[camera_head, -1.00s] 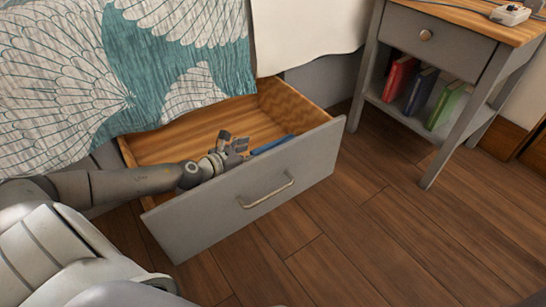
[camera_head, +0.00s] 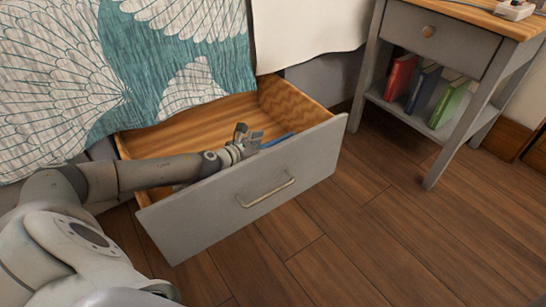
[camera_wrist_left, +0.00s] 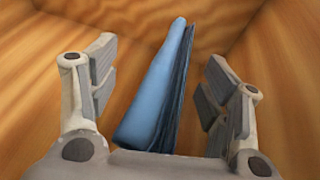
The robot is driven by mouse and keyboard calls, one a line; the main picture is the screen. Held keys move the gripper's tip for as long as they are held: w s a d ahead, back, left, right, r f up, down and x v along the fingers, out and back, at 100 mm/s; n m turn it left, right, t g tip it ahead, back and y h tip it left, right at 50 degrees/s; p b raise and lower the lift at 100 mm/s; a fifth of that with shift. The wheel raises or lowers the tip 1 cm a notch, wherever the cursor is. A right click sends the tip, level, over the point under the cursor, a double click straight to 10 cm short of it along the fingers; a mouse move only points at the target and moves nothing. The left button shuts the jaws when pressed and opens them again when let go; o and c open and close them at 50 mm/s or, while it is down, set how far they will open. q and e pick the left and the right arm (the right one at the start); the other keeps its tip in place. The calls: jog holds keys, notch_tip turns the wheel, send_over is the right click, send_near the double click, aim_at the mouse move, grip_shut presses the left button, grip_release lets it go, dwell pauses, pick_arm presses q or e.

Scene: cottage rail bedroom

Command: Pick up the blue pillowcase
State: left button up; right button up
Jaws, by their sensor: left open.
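The blue pillowcase (camera_head: 279,139) is in the open under-bed drawer, near the drawer's front right; only a thin strip shows in the head view. In the left wrist view, the folded blue pillowcase (camera_wrist_left: 158,88) lies lengthwise between my fingers, with a darker edge on its right. My left gripper (camera_head: 247,135) reaches over the drawer front into the drawer (camera_head: 205,125). Its fingers (camera_wrist_left: 160,85) are open, one on each side of the pillowcase, with gaps visible on both sides. My right gripper is not in view.
The grey drawer front (camera_head: 245,190) with its metal handle (camera_head: 267,192) stands below my left arm. A patterned teal bedspread (camera_head: 165,60) hangs above the drawer's back. A grey nightstand (camera_head: 457,45) with several books stands at the right. The wooden floor (camera_head: 330,240) in front is clear.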

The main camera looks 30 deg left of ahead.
pick_arm(q)
jog(key=shift+w, duration=0.15)
jog(key=shift+c, duration=0.3)
grip_shut()
jog(key=shift+d, duration=0.1)
